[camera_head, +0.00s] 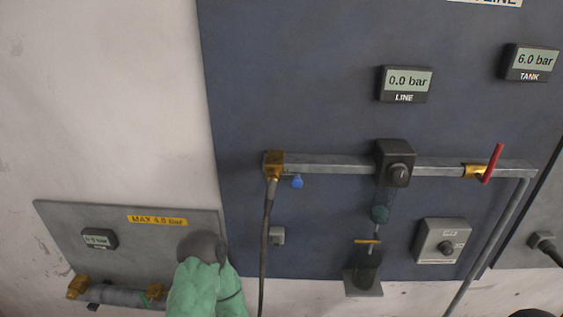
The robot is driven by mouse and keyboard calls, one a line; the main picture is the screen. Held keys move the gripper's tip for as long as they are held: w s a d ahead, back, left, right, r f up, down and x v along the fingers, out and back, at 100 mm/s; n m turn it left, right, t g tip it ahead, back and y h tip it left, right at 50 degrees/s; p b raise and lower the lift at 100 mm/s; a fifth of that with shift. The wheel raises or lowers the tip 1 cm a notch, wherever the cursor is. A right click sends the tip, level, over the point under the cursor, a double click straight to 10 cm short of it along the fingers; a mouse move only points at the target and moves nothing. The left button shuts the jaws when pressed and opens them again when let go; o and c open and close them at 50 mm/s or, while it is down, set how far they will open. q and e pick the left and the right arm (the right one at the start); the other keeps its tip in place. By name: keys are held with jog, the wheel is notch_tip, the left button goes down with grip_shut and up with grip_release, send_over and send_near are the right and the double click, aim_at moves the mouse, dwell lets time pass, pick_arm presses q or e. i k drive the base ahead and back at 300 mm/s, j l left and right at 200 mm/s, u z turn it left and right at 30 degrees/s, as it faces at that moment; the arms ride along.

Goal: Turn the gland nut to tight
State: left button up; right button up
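No part is labelled as the gland nut, and I cannot tell which fitting it is. Brass fittings sit at the left end (76,287) and right end (154,291) of a grey cylinder on the lower-left plate. Another brass fitting (474,171) is on the main pipe beside a red lever. My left arm, green, rises from the bottom edge, and its dark rounded end (203,247) overlaps the plate's right part. The fingers cannot be made out, nor whether they touch anything.
The grey plate (60,222) reads MAX 4.0 bar. A dark hose (266,240) hangs from a brass elbow (274,165). The LINE display (404,83) reads 0.0 bar and the TANK display (531,62) 6.0 bar. A knob box (441,241) and small bracketed cup (364,275) stick out below the pipe.

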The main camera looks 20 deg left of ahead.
aim_at(72, 293)
jog(key=k+u, duration=0.35)
jog(key=k+j+u, duration=0.15)
jog(key=k+u, duration=0.25)
jog(key=i+l+u, duration=0.15)
jog(key=l+u, duration=0.3)
jog(key=i+l+u, duration=0.1)
jog(key=l+u, duration=0.15)
jog(key=u, duration=0.15)
jog(key=l+u, duration=0.45)
jog(key=i+j, duration=0.05)
jog(key=j, duration=0.05)
